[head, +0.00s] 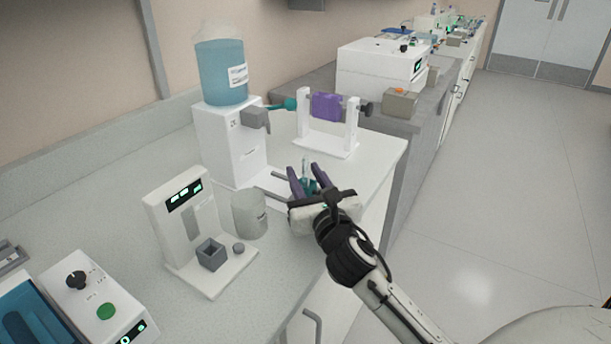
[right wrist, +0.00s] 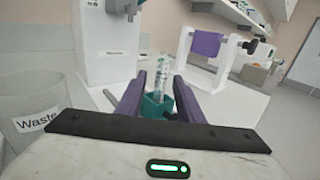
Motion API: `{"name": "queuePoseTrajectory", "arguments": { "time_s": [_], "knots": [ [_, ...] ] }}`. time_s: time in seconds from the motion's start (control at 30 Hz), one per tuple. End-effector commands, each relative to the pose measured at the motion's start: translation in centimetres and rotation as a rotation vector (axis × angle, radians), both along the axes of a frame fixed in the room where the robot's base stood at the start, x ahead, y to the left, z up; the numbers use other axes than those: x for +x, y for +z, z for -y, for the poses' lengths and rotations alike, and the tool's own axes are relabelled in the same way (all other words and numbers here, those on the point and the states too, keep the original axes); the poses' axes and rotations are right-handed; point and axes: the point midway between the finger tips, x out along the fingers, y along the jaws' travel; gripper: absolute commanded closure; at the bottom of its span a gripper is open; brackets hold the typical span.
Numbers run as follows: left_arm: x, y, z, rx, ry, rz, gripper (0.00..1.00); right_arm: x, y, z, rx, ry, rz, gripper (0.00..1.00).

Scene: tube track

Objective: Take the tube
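A clear tube (right wrist: 164,72) stands upright in a small teal holder (right wrist: 157,106) in the right wrist view. The tube (head: 305,166) also shows in the head view near the front edge of the white counter. My right gripper (head: 306,170) has two purple fingers spread apart, one on each side of the tube as seen. In the right wrist view the gripper (right wrist: 160,78) shows a gap between each fingertip and the tube. The holder's lower part is hidden behind the gripper body. My left gripper is not in view.
A water dispenser (head: 233,145) with a blue bottle stands behind left of the gripper. A waste beaker (head: 249,214) and a device with a small display (head: 180,222) are to the left. A white stand with a purple block (head: 327,106) is behind. The floor at right is clear.

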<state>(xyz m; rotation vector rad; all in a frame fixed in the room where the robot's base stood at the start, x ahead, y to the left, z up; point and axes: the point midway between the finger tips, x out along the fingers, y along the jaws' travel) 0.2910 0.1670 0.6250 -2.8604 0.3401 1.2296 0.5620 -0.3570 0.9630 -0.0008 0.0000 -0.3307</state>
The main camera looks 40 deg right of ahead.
Motion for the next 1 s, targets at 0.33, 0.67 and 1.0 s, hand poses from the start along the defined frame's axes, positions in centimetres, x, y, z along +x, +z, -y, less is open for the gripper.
{"name": "queuePoseTrajectory", "arguments": {
  "time_s": [0.33,0.67,1.0],
  "knots": [
    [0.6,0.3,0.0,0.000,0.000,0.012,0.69,3.3,0.0,1.1,0.001,0.000,0.000,0.66],
    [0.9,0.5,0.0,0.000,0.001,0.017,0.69,3.2,0.0,1.1,0.001,0.000,0.000,0.95],
    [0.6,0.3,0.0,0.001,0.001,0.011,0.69,3.2,0.0,1.1,0.001,0.000,0.000,1.00]
  ]
}}
